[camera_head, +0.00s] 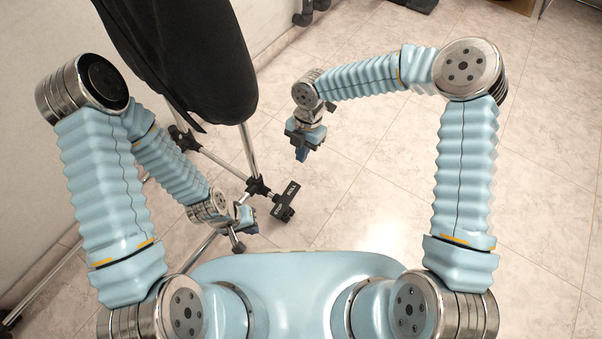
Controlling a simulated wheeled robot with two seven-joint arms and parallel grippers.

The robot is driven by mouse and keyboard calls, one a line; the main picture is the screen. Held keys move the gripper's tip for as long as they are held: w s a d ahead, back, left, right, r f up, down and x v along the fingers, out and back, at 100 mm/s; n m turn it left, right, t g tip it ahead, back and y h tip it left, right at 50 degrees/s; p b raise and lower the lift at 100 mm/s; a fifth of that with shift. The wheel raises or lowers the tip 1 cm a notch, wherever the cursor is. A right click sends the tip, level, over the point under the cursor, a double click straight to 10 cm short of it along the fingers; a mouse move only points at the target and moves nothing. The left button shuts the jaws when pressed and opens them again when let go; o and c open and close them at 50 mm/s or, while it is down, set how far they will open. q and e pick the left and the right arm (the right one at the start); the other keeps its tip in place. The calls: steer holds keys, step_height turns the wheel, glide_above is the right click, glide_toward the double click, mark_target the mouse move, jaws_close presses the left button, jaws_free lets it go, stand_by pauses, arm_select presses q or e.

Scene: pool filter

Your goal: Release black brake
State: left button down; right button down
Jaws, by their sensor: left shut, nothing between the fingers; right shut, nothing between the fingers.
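A black caster brake piece (285,201) with small white lettering sits low at the end of a metal stand leg, near the middle of the view. My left gripper (249,221) is shut and empty, low beside the stand leg, just left of the brake piece. Its fingertips are small and partly hidden, and I cannot tell whether they touch anything. My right gripper (301,154) is shut and empty, pointing down above the floor, a little beyond the brake piece and apart from it.
A large black-covered object (195,60) stands on metal poles at the upper left, with stand legs spreading over the floor. A white wall (40,150) lies at the left. The tiled floor (370,190) is open in the middle and at the right.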

steer(key=shift+f, duration=0.1)
steer(key=b, duration=0.2)
glide_toward(300, 186)
steer(key=f, duration=0.1)
steer(key=s+f, duration=0.1)
steer(key=f, duration=0.1)
steer(key=a+f, duration=0.1)
steer(key=f, duration=0.1)
steer(key=shift+s+f, duration=0.1)
steer(key=shift+s, duration=0.05)
steer(key=shift+d+f, duration=0.1)
steer(key=shift+f, duration=0.5)
steer(key=shift+w, duration=0.2)
